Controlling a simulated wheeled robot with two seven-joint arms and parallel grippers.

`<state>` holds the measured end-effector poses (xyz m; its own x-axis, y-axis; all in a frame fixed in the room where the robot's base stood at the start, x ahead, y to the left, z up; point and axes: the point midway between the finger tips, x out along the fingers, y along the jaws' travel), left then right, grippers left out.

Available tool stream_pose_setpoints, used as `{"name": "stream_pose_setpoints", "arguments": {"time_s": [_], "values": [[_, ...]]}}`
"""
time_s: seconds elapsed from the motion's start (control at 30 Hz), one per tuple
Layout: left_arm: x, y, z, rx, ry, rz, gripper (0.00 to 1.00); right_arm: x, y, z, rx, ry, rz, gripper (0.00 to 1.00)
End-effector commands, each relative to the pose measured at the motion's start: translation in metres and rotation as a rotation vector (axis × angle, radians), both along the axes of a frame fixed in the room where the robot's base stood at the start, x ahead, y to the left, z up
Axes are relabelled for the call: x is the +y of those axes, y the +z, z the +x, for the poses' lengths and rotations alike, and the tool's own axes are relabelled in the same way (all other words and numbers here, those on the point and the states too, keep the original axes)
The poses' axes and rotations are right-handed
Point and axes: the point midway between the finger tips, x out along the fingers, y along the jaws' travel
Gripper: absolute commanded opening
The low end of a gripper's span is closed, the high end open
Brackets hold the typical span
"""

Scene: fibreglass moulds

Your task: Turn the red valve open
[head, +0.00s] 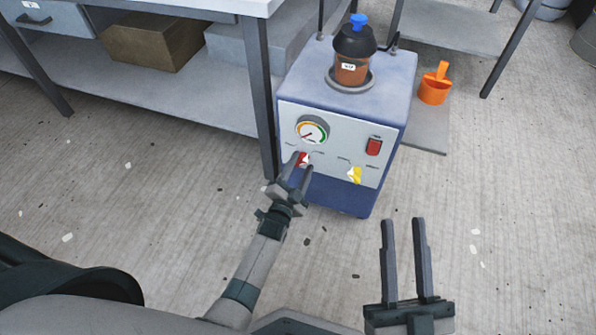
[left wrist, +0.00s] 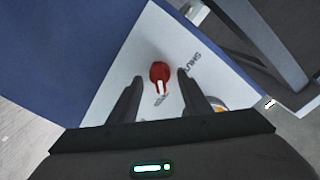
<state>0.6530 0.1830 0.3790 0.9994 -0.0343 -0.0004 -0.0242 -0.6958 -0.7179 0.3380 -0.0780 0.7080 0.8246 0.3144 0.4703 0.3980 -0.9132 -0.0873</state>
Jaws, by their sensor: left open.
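The red valve (head: 304,158) is a small round knob with a white pointer mark on the pale front panel of the blue machine (head: 345,85), at the lower left below the gauge. It also shows in the left wrist view (left wrist: 159,72), near the middle and just beyond my fingertips. My left gripper (head: 297,172) is open in front of the valve, its fingers apart on either side of it and not closed on it. My right gripper (head: 403,222) is open and empty above the floor at the lower right, well away from the machine.
A yellow valve (head: 355,174) sits to the right on the same panel, below a red switch (head: 374,146). A round gauge (head: 312,130) is above the red valve. A bottle (head: 352,70) stands on top. A table leg (head: 258,95) stands close at the left.

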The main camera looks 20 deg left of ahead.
Motion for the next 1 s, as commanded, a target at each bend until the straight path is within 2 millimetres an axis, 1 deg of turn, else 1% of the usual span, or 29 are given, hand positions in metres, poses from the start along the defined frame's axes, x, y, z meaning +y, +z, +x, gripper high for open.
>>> {"name": "stream_pose_setpoints", "arguments": {"time_s": [0.17,0.23,0.37,0.57,0.7,0.9,1.0], "values": [[0.000,0.000,-0.006,0.001,0.000,0.000,0.44,0.000,-0.001,0.002,0.014,0.001,-0.005,0.31],[0.001,0.000,-0.012,0.001,0.000,0.000,0.44,0.000,-0.003,0.004,0.032,-0.001,-0.010,0.31],[0.001,0.000,-0.027,0.001,0.000,-0.001,0.44,-0.001,-0.014,0.013,0.097,-0.004,-0.036,0.31],[0.002,0.001,-0.063,0.003,0.000,0.000,0.44,-0.001,-0.036,0.024,0.220,0.002,-0.081,0.31],[0.003,0.001,-0.092,0.003,0.000,0.000,0.44,-0.002,-0.053,0.029,0.307,0.004,-0.112,0.31],[0.004,0.000,-0.132,0.004,-0.001,0.001,0.44,-0.004,-0.073,0.033,0.411,0.007,-0.148,0.31],[0.005,0.000,-0.148,0.002,-0.001,0.001,0.44,-0.006,-0.082,0.034,0.452,0.008,-0.161,0.31]]}}
